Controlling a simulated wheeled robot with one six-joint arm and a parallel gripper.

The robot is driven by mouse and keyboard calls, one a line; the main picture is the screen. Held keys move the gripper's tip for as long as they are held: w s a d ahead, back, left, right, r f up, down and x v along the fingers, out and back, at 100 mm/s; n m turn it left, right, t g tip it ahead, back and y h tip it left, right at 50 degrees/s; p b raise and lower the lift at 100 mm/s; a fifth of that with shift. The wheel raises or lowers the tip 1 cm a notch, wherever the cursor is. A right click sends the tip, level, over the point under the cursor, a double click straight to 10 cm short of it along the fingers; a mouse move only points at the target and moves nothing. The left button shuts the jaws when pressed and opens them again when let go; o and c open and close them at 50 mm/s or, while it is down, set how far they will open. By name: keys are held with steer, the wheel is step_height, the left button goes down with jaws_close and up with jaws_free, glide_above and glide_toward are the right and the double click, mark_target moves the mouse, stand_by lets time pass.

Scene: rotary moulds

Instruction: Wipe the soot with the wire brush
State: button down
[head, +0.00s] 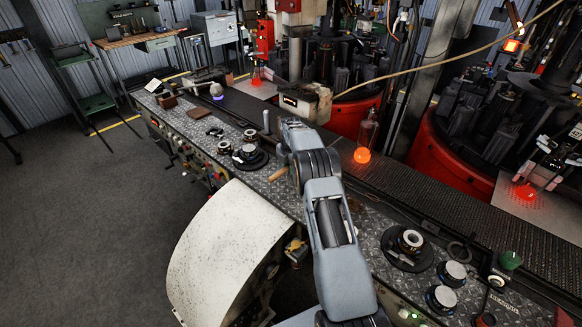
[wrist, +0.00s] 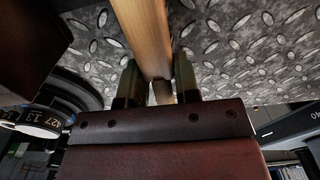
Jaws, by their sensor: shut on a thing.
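The wooden handle of the wire brush (wrist: 146,35) is between the two fingers of my gripper (wrist: 157,88) in the wrist view, and my gripper is shut on it. The handle runs up and out of the top of the wrist view; the bristles do not show clearly. In the head view a short piece of the wooden handle (head: 278,174) sticks out left of my arm, over the diamond-plate bench top (head: 345,215). My arm hides the gripper there. I cannot make out the soot in either view.
Round dark mould parts stand on the bench left of my arm (head: 250,155) and right of it (head: 408,248). A glowing bottle (head: 363,153) stands on the conveyor (head: 440,185) behind my arm. A large pale curved cover (head: 225,255) is in front of the bench. The floor at left is clear.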

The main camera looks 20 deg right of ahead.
steer(key=shift+r+p, duration=1.65)
steer(key=shift+r, duration=1.35)
steer(key=shift+r+p, duration=1.05)
steer(key=shift+r, duration=0.45)
